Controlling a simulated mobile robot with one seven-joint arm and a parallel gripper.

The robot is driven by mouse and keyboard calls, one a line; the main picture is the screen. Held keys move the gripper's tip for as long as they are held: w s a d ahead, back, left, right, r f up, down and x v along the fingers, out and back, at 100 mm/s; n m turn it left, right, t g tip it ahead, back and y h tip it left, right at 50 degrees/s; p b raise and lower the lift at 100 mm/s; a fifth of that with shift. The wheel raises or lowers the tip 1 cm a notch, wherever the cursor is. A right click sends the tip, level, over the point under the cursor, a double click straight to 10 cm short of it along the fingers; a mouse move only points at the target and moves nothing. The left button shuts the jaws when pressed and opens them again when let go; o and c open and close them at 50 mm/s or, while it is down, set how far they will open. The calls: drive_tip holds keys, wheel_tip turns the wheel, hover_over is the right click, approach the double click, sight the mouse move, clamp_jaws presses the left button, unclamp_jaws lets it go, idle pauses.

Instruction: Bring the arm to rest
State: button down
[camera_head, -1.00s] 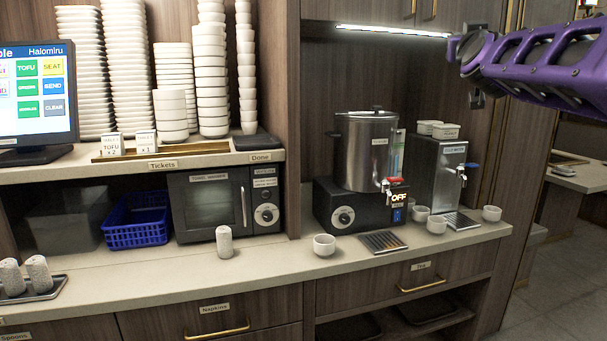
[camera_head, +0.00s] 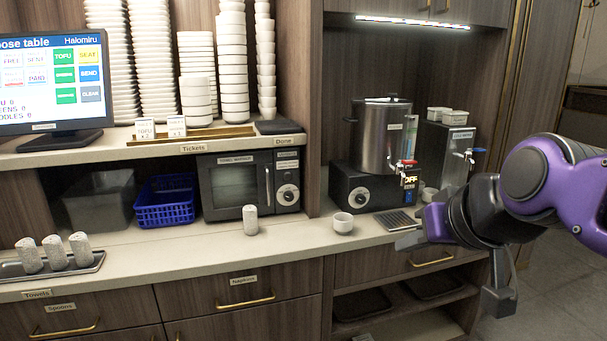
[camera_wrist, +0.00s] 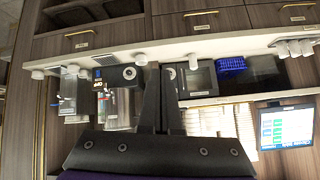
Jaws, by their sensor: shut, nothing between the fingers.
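My purple arm reaches in from the right side of the head view, in front of the drinks counter. My gripper (camera_head: 402,240) is at its left end, near the counter's front edge and below the drip tray. In the wrist view the two dark fingers of my gripper (camera_wrist: 160,68) lie close together, shut and empty. The arm hides part of the counter's right end and the cold-water dispenser's lower part.
A white cup (camera_head: 342,222) stands just left of my gripper. The water boiler (camera_head: 382,135), the dispenser (camera_head: 455,140) and the slotted drip tray (camera_head: 394,220) are behind it. A shaker-like roll (camera_head: 250,220) stands before the microwave (camera_head: 235,187). Open floor lies right.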

drive_tip(key=s+a+f+g+h, duration=0.2)
drive_tip(key=s+f+g, duration=0.1)
drive_tip(key=s+f, duration=0.5)
drive_tip(key=s, duration=0.3)
drive_tip(key=shift+a+m, duration=0.3)
drive_tip(key=shift+a, duration=0.1)
drive_tip(key=shift+s+f, duration=0.1)
